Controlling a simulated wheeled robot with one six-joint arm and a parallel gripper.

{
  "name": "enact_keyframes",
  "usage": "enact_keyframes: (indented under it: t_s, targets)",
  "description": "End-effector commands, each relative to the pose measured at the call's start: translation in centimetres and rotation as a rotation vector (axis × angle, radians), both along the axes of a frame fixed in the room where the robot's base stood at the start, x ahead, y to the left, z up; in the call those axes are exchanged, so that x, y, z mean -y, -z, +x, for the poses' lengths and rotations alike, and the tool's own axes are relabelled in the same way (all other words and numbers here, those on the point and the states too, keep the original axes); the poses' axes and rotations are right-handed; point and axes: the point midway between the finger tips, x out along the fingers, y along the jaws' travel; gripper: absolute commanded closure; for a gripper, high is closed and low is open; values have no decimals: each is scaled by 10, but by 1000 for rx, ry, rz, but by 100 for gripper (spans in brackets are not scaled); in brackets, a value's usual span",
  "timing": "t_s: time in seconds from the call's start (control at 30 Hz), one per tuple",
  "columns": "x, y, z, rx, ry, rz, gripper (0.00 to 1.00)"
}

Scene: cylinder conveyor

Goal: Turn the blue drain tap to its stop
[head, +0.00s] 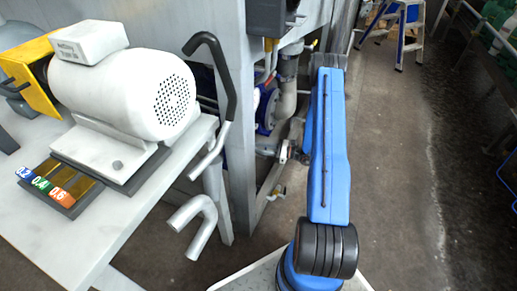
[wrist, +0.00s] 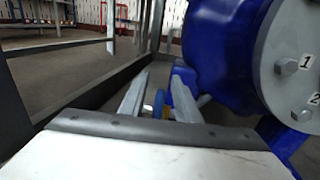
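In the wrist view, the two grey fingers of my gripper (wrist: 160,88) stand apart, with a gap between them. A small blue piece (wrist: 159,103), which looks like the drain tap's handle, shows in that gap beyond the fingers. A bit of yellow lies beside it. I cannot tell whether either finger touches the blue piece or how far the tap is turned. In the head view, my blue arm reaches toward the machine frame and hides most of the gripper, and I cannot make out the tap there.
Grey frame posts (head: 240,120) stand left of my arm. A white motor (head: 120,85) sits on a table at left. The floor aisle (head: 390,150) at right is clear.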

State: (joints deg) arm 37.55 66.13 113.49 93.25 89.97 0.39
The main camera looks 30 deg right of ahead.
Motion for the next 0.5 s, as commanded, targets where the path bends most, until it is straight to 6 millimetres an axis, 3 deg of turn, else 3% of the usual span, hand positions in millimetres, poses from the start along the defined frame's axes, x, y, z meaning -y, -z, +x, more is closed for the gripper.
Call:
enact_keyframes:
  t_s: [0.33,0.37,0.47,0.5]
  targets:
    - [-3,0,3,0,0,0,71]
    - [-3,0,3,0,0,0,73]
    - [-3,0,3,0,0,0,97]
    - [-3,0,3,0,0,0,100]
